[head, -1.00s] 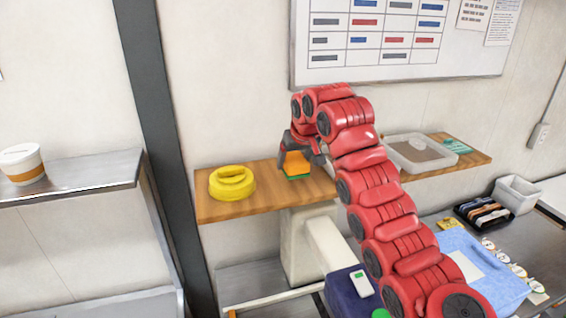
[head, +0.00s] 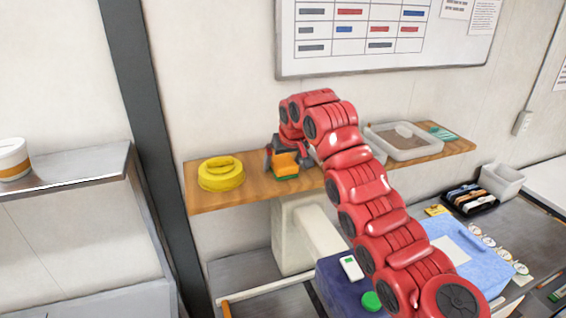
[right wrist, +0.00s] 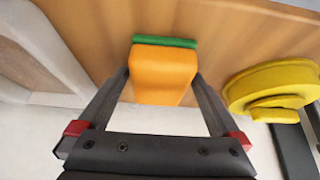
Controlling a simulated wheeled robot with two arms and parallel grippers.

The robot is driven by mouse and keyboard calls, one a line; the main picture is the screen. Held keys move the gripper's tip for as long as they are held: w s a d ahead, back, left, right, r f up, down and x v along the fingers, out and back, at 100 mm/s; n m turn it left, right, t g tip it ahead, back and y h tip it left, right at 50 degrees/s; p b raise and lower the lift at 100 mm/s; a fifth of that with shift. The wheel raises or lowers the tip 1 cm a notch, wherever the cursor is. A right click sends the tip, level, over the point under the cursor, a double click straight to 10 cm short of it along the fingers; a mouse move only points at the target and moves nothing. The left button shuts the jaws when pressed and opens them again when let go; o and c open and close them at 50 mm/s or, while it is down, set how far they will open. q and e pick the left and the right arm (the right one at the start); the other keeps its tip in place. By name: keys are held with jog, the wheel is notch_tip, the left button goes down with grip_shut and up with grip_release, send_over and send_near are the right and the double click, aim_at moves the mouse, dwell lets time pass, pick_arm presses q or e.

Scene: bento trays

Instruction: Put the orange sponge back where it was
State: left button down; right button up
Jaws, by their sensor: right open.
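The orange sponge (head: 285,159) with a green layer underneath sits on the wooden shelf (head: 240,196), near its front edge and right of the yellow round object. My right gripper (head: 282,157) is at the sponge, open. In the right wrist view the sponge (right wrist: 165,75) lies between the two spread fingers (right wrist: 163,80), one on each side. Whether a finger touches it I cannot tell. The red arm hides the shelf just right of the sponge. My left gripper is not in view.
A yellow round object (head: 220,174) stands left on the shelf and shows close to the right finger in the wrist view (right wrist: 275,88). A clear tray (head: 376,139) and a green item (head: 443,133) are at the shelf's right. A blue box (head: 465,262) stands below.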

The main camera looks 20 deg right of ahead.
aim_at(284, 160)
jog(key=shift+r, duration=0.15)
jog(key=b+v, duration=0.3)
jog(key=v, duration=0.2)
jog(key=shift+s+r+b, duration=0.2)
jog(key=shift+r+b, duration=0.05)
jog(key=shift+b, duration=0.05)
jog(key=p+v, duration=0.3)
jog(key=v, duration=0.3)
jog(key=shift+r, duration=0.2)
